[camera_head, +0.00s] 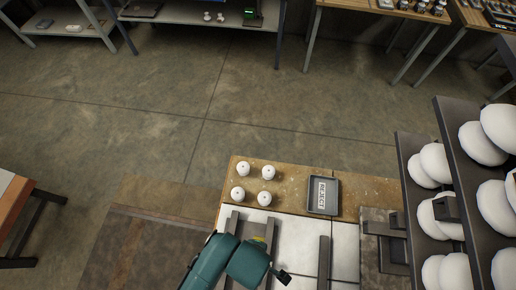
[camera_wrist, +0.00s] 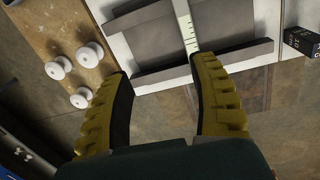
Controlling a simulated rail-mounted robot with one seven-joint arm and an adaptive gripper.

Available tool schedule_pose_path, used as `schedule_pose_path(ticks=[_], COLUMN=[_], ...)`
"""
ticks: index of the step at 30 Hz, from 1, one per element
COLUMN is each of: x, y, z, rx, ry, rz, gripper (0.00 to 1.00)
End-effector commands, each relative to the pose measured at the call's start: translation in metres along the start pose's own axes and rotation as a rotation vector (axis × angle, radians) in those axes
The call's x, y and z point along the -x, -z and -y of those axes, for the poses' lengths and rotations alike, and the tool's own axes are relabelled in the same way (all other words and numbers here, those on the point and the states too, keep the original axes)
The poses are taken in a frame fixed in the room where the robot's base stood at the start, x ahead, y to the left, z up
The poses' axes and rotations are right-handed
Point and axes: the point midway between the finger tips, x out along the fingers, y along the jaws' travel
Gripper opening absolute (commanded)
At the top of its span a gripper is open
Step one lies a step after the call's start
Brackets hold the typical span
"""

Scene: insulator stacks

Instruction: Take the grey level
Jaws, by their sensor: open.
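My gripper (camera_wrist: 162,72) is open in the wrist view, with two ribbed yellow fingers spread wide and nothing between the tips. Grey bars (camera_wrist: 200,62) lie across a white panel just beyond the fingertips. A pale strip with tick marks (camera_wrist: 187,28) runs between them, close to the right fingertip. I cannot tell which piece is the grey level. In the head view my green arm hides most of the gripper; a bit of a yellow finger (camera_head: 259,239) shows near the dark bars (camera_head: 270,232).
Several white insulators (camera_head: 267,172) stand on the wooden bench top (camera_head: 300,175). A dark tray with a REJECT label (camera_head: 312,208) lies to their right. A rack of white discs (camera_head: 440,130) rises on the right. A black box (camera_wrist: 301,42) shows at the wrist view's right.

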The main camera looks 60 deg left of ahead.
Motion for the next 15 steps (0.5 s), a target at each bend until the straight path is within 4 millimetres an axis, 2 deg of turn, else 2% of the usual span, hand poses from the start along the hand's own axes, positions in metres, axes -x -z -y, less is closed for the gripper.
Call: schedule_pose_path(ticks=[1, 4, 11, 15], x=[-0.018, -0.031, -0.035, -0.060], y=[0.011, 0.023, 0.026, 0.027], z=[0.016, 0.034, 0.034, 0.036], rx=[0.028, 0.068, 0.085, 0.084], ry=[0.038, 0.079, 0.081, 0.084], rz=[-0.013, -0.026, -0.028, -0.029], gripper=[0.61, 0.61, 0.61, 0.61])
